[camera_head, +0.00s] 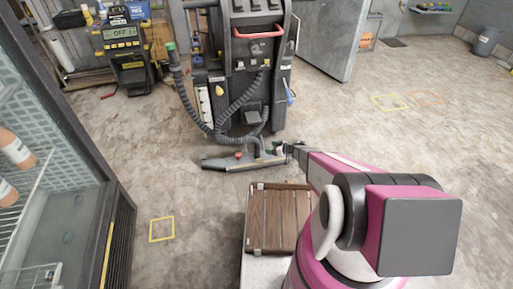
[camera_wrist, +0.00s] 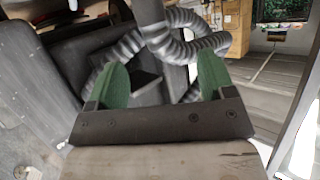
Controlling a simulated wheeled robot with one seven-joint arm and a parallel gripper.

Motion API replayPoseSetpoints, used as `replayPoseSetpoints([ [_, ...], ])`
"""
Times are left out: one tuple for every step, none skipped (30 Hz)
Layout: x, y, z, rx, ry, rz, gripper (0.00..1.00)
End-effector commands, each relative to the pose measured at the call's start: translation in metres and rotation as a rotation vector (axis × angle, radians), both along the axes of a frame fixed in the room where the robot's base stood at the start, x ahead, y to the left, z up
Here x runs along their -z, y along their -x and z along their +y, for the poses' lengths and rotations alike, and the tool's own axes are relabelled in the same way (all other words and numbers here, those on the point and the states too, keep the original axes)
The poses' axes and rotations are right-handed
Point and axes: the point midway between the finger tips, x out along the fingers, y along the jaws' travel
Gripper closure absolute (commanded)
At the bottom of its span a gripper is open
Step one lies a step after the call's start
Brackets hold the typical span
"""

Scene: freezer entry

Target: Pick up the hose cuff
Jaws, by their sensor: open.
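A grey ribbed hose (camera_head: 243,98) hangs in loops on the front of a dark floor-cleaning machine (camera_head: 245,60). Its left run rises to an upright end with a green tip (camera_head: 170,47). In the wrist view, the ribbed hose (camera_wrist: 200,45) loops beyond my fingers, and a smooth dark grey tube (camera_wrist: 150,15) meets it at the top. I cannot tell for sure which piece is the hose cuff. My gripper (camera_head: 283,148) is low in front of the machine, by the right end of its floor head. Its two green fingers (camera_wrist: 163,80) are apart, with nothing held between them.
The wide floor head (camera_head: 228,163) lies on the floor before the machine. A brown slatted wooden piece (camera_head: 277,220) is below my arm. A glass-fronted cabinet (camera_head: 60,170) stands at left. A display stand (camera_head: 125,50) is at back left. Floor at right is clear.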

Motion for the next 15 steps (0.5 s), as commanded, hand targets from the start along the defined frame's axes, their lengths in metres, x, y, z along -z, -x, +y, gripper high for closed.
replayPoseSetpoints([
  [0.012, -0.006, 0.0, 0.009, -0.002, -0.023, 0.24],
  [0.015, -0.008, -0.001, 0.012, -0.002, -0.037, 0.24],
  [0.018, -0.009, -0.001, 0.017, -0.003, -0.049, 0.24],
  [0.019, -0.01, -0.001, 0.019, -0.002, -0.056, 0.24],
  [0.021, -0.011, 0.0, 0.02, -0.002, -0.061, 0.24],
  [0.022, -0.012, 0.002, 0.02, -0.002, -0.064, 0.24],
  [0.023, -0.012, 0.004, 0.02, -0.002, -0.065, 0.24],
  [0.023, -0.014, 0.006, 0.02, -0.002, -0.065, 0.24],
  [0.024, -0.016, 0.01, 0.02, -0.002, -0.065, 0.24],
  [0.026, -0.018, 0.013, 0.019, -0.002, -0.065, 0.24],
  [0.027, -0.02, 0.016, 0.019, -0.003, -0.065, 0.24],
  [0.029, -0.023, 0.021, 0.019, -0.003, -0.065, 0.24],
  [0.031, -0.025, 0.025, 0.019, -0.002, -0.065, 0.24],
  [0.033, -0.027, 0.029, 0.019, -0.002, -0.065, 0.24],
  [0.035, -0.03, 0.034, 0.019, -0.001, -0.064, 0.24],
])
